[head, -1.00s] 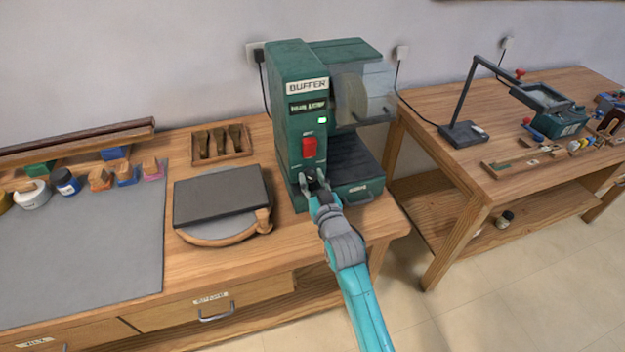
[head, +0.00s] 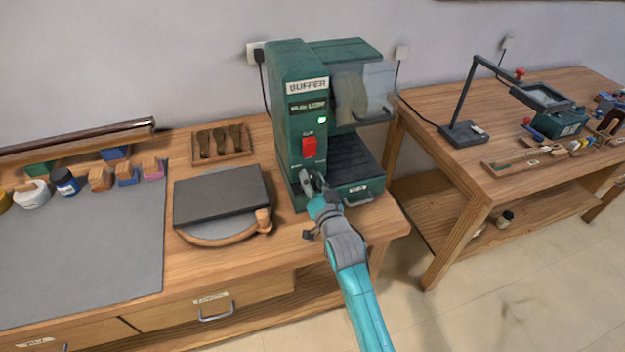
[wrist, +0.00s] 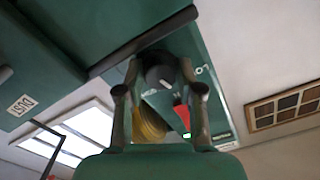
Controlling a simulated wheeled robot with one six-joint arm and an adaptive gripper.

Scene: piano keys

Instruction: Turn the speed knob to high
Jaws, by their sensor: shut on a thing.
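The green buffer machine (head: 290,75) stands on the wooden bench, with a red switch (head: 309,146) and a lit green lamp (head: 322,120) on its front panel. My gripper (head: 312,180) is at the panel's lower part, below the red switch. In the wrist view, the dark round speed knob (wrist: 160,76) sits between the two fingertips of my gripper (wrist: 160,90), which is shut on it. A white marking like "LO" shows on the panel to the right of the knob. In the head view the knob is mostly hidden by my fingers, and its pointer direction is unclear.
The machine's dust drawer (head: 357,192) is just right of my gripper. A dark slab (head: 222,196) on a round wooden-rimmed base lies to the left, with a small tool tray (head: 221,146) behind. A second bench (head: 540,180) stands right, across a gap.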

